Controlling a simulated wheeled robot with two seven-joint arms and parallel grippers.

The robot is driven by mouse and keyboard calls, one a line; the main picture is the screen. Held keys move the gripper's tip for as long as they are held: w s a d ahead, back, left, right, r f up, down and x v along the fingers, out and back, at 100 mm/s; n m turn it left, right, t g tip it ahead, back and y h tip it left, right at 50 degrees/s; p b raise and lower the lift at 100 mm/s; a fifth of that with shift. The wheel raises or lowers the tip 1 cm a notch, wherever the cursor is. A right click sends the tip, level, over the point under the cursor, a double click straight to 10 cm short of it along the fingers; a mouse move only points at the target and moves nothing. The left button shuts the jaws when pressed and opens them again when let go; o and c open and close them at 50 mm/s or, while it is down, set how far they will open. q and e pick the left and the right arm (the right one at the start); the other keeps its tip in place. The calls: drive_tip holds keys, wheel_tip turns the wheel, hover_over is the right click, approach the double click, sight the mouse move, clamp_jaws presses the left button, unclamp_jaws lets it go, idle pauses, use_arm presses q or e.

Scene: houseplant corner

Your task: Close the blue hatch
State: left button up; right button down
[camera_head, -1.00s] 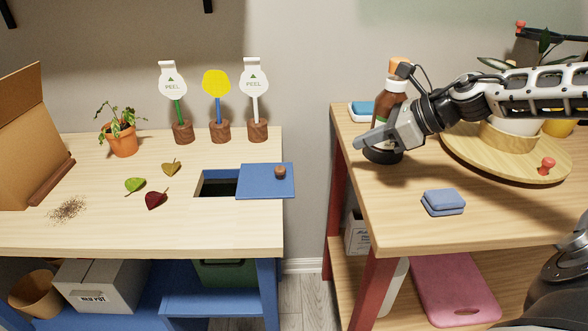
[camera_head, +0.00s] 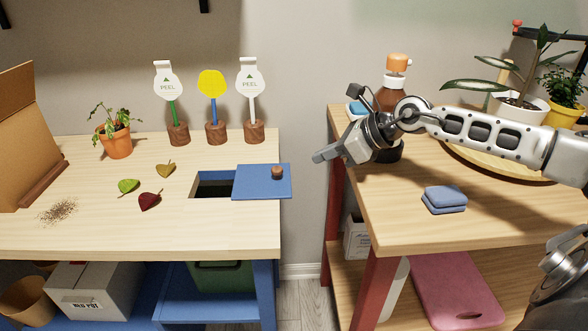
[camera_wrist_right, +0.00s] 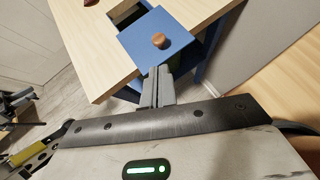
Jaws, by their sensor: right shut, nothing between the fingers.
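The blue hatch (camera_head: 252,183) is a flat sliding panel with a round wooden knob (camera_head: 277,172) at the right end of the left table. It lies to the right of a dark rectangular opening (camera_head: 213,185), which is largely uncovered, and it juts a little past the table's right edge. My right gripper (camera_head: 318,158) is shut and empty, in the air to the right of the hatch, pointing left. In the right wrist view the hatch (camera_wrist_right: 148,40) and knob (camera_wrist_right: 159,41) show beyond the shut fingers (camera_wrist_right: 158,72).
Leaves (camera_head: 149,201) and spilled soil (camera_head: 58,212) lie left of the opening. Several plant markers (camera_head: 213,110) and a potted plant (camera_head: 115,142) stand behind. A gap separates the tables.

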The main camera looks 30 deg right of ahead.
sight(282, 172)
use_arm(q)
drive_tip(key=shift+s+p, duration=0.1)
drive_tip(key=shift+p, duration=0.2)
use_arm(e)
drive_tip(key=x, duration=0.9)
